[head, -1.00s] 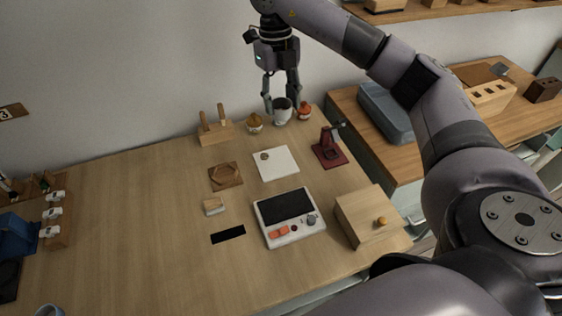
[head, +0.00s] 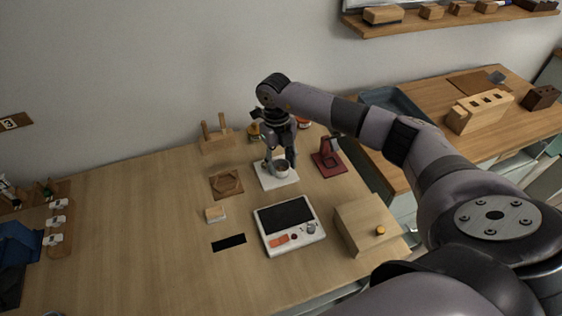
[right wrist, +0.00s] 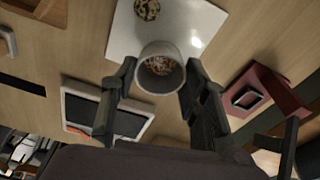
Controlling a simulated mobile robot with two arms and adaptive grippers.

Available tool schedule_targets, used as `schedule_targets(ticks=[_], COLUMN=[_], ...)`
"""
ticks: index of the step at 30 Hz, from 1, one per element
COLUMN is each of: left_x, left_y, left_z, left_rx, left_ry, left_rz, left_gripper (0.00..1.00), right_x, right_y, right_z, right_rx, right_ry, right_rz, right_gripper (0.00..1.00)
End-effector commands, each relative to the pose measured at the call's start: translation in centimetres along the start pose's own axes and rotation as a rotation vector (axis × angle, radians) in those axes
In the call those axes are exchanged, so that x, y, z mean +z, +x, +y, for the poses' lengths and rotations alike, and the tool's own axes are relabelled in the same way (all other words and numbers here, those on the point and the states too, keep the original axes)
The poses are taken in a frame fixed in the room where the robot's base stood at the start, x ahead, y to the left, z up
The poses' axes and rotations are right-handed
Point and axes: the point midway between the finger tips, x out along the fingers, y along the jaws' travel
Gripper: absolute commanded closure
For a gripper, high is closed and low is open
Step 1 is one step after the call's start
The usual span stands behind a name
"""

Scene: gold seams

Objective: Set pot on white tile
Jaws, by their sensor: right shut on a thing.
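The white pot (head: 281,168) is between the fingers of my right gripper (head: 281,163), over the white tile (head: 284,182). In the right wrist view the pot (right wrist: 160,68) shows its open mouth with speckled brown contents, and the fingers of my gripper (right wrist: 158,80) press on both sides of it. The white tile (right wrist: 120,32) lies behind it in that view, with a round speckled piece (right wrist: 147,9) on it. I cannot tell whether the pot touches the tile. My left gripper is not in view.
A red stand (head: 328,160) is right of the tile, a wooden hexagon tray (head: 226,184) left. A scale-like device (head: 289,225) and a wooden box (head: 368,224) are in front. The table's left middle is clear.

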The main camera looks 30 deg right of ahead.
Motion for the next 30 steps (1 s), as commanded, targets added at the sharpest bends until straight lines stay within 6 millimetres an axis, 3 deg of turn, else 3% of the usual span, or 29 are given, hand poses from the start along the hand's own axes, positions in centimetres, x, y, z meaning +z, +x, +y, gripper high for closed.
schedule_targets(ticks=[13,14,22,30], left_x=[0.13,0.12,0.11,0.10], left_y=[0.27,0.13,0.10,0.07], left_z=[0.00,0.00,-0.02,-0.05], left_rx=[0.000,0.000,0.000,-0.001], left_ry=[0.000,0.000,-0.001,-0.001], left_rz=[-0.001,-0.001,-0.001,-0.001], left_gripper=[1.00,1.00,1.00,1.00], right_x=[0.16,0.15,0.13,0.13], right_y=[1.29,1.12,1.09,1.05], right_z=[-0.04,-0.05,-0.05,-0.05], right_rx=[0.000,0.000,0.000,0.000], right_ry=[0.001,0.001,0.001,0.001], right_rz=[-0.001,-0.001,-0.001,0.000], right_gripper=[0.71,0.57,0.39,0.38])
